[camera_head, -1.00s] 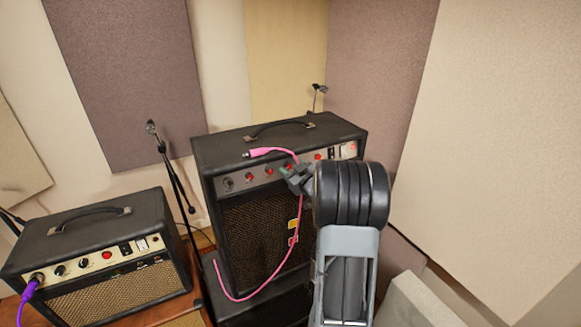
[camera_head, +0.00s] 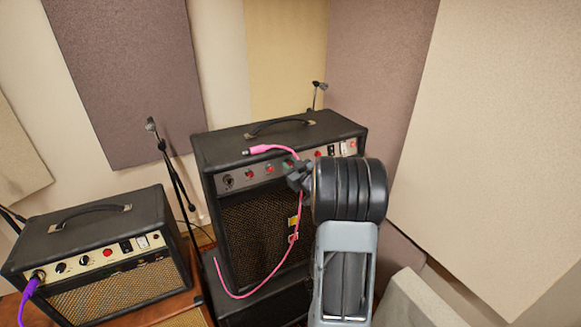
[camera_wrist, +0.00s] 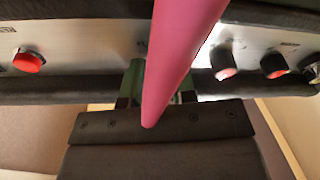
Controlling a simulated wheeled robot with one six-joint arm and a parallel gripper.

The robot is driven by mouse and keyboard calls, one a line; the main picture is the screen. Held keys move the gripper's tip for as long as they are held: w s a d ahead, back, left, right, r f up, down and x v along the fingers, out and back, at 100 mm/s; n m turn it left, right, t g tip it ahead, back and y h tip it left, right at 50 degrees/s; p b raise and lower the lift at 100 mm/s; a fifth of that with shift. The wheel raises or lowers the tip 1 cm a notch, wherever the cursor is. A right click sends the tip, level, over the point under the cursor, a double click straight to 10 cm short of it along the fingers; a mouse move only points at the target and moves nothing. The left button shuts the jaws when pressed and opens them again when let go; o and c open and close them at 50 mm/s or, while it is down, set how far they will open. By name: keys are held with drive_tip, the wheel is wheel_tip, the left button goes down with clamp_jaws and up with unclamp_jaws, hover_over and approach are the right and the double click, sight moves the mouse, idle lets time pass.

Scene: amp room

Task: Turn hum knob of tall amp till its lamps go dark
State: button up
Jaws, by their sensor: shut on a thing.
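The tall amp (camera_head: 262,222) is black with a silver control panel and stands at the back centre. In the wrist view, my gripper (camera_wrist: 160,88) is at the panel behind the pink cable (camera_wrist: 177,60).
The pink cable (camera_head: 221,277) drapes over the amp's top and down its front, close to my gripper. A smaller amp (camera_head: 100,250) with a purple-plugged cable (camera_head: 29,290) stands left. A microphone stand (camera_head: 175,180) rises between the amps. Padded wall panels (camera_head: 440,130) close the right side.

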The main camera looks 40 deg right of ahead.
drive_tip(key=shift+a+m+h+b, duration=0.1)
drive_tip(key=shift+m+h+b, duration=0.6)
drive_tip(key=shift+m, duration=1.9)
drive_tip(key=o, duration=0.9)
drive_tip(key=s+b, duration=0.1)
drive_tip(key=s, duration=0.3)
drive_tip(key=s+a+b, duration=0.1)
drive_tip(key=s, duration=0.4)
drive_tip(key=s+b, duration=0.1)
drive_tip(key=s, duration=0.3)
drive_tip(key=shift+s+a+f, duration=0.15)
drive_tip(key=shift+s+a, duration=0.2)
drive_tip(key=shift+s, duration=0.05)
